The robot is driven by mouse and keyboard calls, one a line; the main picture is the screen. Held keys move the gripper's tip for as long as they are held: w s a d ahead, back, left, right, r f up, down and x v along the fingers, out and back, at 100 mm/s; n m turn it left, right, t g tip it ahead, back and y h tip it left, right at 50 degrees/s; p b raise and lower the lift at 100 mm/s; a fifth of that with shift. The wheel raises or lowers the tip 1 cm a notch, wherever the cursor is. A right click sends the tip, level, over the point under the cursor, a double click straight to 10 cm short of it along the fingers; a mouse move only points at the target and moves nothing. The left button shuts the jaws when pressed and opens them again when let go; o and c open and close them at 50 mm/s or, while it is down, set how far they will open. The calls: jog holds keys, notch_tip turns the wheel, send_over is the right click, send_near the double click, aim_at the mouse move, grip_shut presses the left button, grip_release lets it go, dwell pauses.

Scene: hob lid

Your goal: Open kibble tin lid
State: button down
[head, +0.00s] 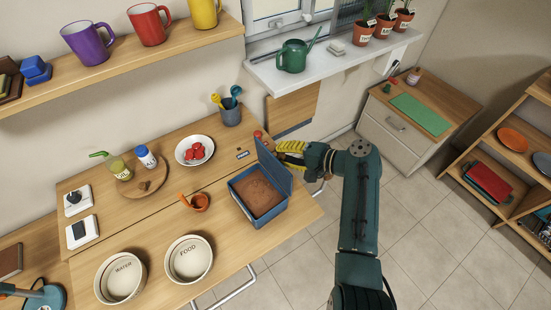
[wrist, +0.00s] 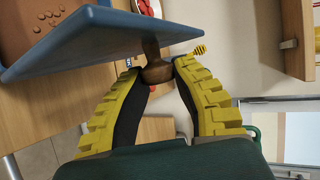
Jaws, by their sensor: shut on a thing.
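The kibble tin (head: 240,204) is a blue box on the right end of the wooden counter, with brown kibble inside. Its blue lid (head: 273,169) stands raised at the tin's right edge, tilted well up, leaving the inside in plain view. In the wrist view the lid (wrist: 100,42) crosses the upper left as a slanted plate, with a brown knob (wrist: 157,72) on its outer face. My gripper (head: 278,149) is at the lid's outer side. In the wrist view its yellow-and-black fingers (wrist: 157,75) are shut on the knob. Some kibble (wrist: 48,20) shows beyond the lid.
Two bowls marked WATER (head: 120,278) and FOOD (head: 189,259) stand at the counter's front. Open floor lies right of the counter.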

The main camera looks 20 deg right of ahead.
jog(key=shift+w+d+f+m+y+b, duration=0.1)
jog(key=shift+d+f+m+y+b, duration=0.2)
jog(key=shift+d+b, duration=0.15)
jog(key=c, duration=0.8)
grip_release()
jog(key=shift+a, duration=0.1)
jog(key=shift+r, duration=0.1)
jog(key=v, duration=1.2)
